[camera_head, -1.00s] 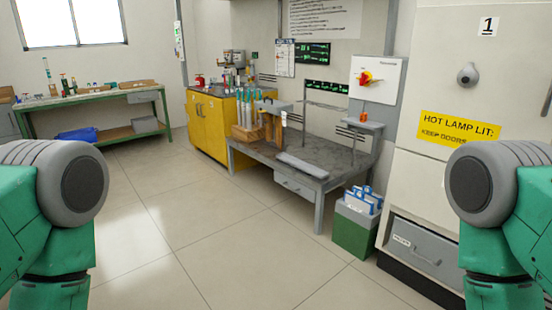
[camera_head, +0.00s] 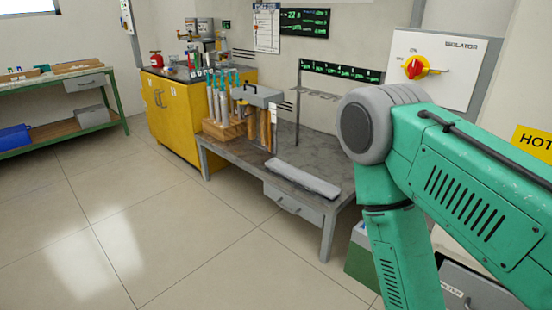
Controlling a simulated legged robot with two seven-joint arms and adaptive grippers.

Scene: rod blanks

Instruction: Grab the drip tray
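A long, shallow light-grey piece (camera_head: 303,180), which looks like the drip tray, lies on the front edge of the low grey workbench (camera_head: 237,158). Nothing holds it. My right arm rises at the right of the view, its elbow to the right of the tray and hiding the bench's right end. Neither of my grippers is in view, so their distance from the tray cannot be seen.
A yellow cabinet (camera_head: 173,117) stands to the left. A green box (camera_head: 361,262) is partly hidden by my arm. The tiled floor (camera_head: 165,235) in front is clear.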

